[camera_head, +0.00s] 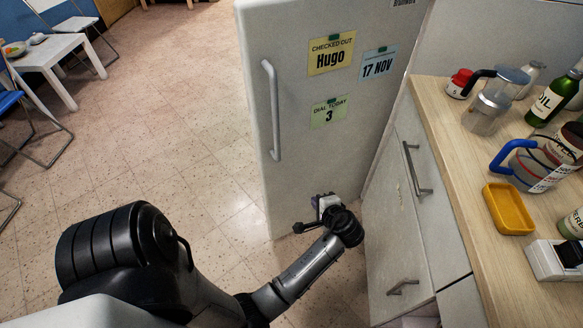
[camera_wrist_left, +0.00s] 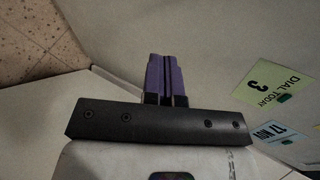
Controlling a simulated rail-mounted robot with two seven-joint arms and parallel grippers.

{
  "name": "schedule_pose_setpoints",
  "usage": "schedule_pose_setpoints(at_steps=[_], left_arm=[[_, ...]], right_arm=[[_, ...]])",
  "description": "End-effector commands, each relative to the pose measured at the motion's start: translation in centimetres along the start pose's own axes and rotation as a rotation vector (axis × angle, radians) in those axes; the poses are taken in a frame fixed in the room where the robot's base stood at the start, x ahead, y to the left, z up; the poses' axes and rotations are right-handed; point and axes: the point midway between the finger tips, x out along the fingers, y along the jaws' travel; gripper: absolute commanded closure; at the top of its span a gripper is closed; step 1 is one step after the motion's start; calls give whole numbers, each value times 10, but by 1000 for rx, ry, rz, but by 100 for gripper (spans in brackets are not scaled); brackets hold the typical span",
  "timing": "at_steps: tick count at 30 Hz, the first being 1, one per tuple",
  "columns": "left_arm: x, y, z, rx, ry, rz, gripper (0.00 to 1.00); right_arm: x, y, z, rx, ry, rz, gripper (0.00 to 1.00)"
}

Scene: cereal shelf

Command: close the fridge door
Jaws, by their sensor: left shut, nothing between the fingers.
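The white fridge door (camera_head: 300,130) stands upright in the middle of the head view, with a long vertical handle (camera_head: 271,110) near its left edge. Paper notes are stuck on its upper face. Whether it is fully shut cannot be told here. My left gripper (camera_head: 322,204) is low at the door's face, near its bottom edge; contact is unclear. In the left wrist view the gripper's purple fingers (camera_wrist_left: 165,72) are together and empty, pointing along the pale door surface (camera_wrist_left: 215,45). The handle is not visible there. My right gripper is in neither view.
A wooden counter (camera_head: 440,105) with cabinets below stands right of the fridge, holding a moka pot (camera_head: 487,110), a yellow tray (camera_head: 508,209), bottles and jugs. The tiled floor (camera_head: 170,110) to the left is clear up to a white table (camera_head: 45,52) and chairs.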

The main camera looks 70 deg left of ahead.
Motion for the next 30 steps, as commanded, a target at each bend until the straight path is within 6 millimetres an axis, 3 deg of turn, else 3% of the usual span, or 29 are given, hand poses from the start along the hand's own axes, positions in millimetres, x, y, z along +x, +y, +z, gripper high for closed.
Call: schedule_pose_setpoints(at_steps=[3, 6, 12, 18, 23, 30], left_arm=[[14, -11, 14, 405, -173, -188, 100], [10, -24, 16, 711, -297, -302, 100], [1, -43, 16, 1104, -452, -364, 100], [1, -44, 15, 1297, -489, -331, 100], [7, -46, 16, 1343, -501, -321, 100], [40, -62, 22, 1342, -502, -321, 100]], right_arm=[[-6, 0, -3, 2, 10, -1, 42], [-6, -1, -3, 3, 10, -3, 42], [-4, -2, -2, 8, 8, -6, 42], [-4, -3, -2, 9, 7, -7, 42], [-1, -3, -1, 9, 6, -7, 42], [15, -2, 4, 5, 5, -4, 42]])
